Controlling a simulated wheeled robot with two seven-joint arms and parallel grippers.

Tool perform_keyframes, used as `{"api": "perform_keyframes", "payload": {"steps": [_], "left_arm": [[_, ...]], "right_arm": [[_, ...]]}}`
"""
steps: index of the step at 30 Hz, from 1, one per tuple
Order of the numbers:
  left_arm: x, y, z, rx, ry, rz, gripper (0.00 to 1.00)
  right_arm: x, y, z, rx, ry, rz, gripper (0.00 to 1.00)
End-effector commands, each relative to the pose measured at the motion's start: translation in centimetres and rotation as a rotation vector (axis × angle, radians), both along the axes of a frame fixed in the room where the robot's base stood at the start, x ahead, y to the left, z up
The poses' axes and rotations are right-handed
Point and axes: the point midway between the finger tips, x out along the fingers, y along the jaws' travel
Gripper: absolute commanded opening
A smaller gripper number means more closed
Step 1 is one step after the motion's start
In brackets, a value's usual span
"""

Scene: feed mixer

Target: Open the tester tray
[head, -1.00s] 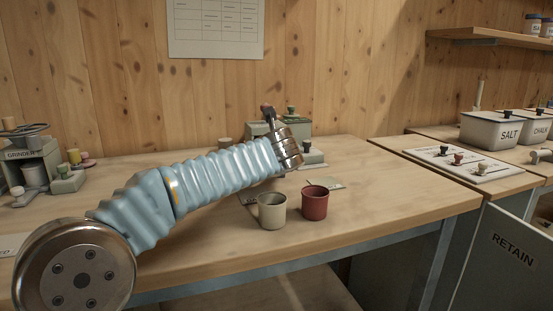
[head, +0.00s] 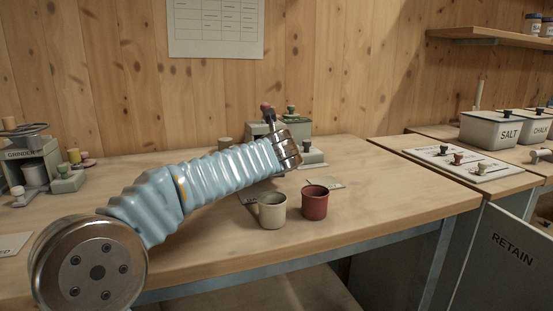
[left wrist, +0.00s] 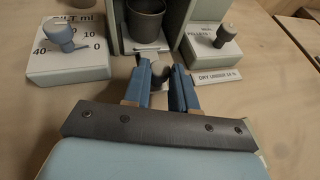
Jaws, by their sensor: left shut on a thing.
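The tester (head: 297,128) is a grey-green machine at the back of the bench, partly hidden behind my left wrist in the head view. In the left wrist view its housing (left wrist: 118,28) stands around a dark cup (left wrist: 147,22). A small dark rounded knob (left wrist: 158,72) sits at its low front, between the blue fingers of my left gripper (left wrist: 163,84). The gripper is shut on this knob. In the head view the fingers are hidden by my arm. How far the tray is out cannot be told. My right gripper is not in view.
A dial block (left wrist: 68,48) and another knobbed block (left wrist: 212,45) flank the tester. A cream mug (head: 271,210) and a red mug (head: 314,203) stand near the bench's front edge. A grinder (head: 32,160) stands at left. Bare bench top lies right of the mugs.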

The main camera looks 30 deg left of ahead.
Motion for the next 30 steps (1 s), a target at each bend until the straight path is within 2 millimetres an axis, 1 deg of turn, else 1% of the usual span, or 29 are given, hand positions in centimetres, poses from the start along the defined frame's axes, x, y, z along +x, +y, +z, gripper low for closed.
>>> {"api": "perform_keyframes", "payload": {"steps": [2, 4, 9, 13, 16, 23, 24, 28, 29, 30], "left_arm": [[-0.1, -0.1, 0.0, 0.0, 0.0, -0.001, 0.0], [-0.6, -0.7, -0.1, 0.0, 0.001, -0.001, 0.0], [-2.8, -3.4, -0.1, -0.001, 0.001, -0.004, 0.0], [-4.1, -4.9, 0.0, 0.0, 0.0, -0.003, 0.0], [-4.4, -5.2, 0.0, 0.001, 0.0, 0.0, 0.0], [-4.4, -5.2, 0.0, 0.001, 0.0, 0.0, 0.0], [-4.4, -5.2, 0.0, 0.001, 0.0, 0.0, 0.29], [-4.4, -5.2, 0.0, 0.001, 0.0, 0.0, 0.49], [-4.4, -5.2, 0.0, 0.001, 0.0, 0.0, 0.52], [-4.4, -5.2, 0.0, 0.001, 0.0, 0.0, 0.52]], "right_arm": [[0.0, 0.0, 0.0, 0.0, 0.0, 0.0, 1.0], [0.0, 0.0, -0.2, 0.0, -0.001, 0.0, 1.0], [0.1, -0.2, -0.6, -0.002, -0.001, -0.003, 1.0], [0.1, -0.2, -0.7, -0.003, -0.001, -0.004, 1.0], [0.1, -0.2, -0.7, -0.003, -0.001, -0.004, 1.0], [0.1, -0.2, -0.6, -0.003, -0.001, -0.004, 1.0], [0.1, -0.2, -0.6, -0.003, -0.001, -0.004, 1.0], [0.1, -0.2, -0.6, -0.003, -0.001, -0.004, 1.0], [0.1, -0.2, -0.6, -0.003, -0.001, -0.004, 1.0], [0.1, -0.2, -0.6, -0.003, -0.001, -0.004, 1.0]]}}
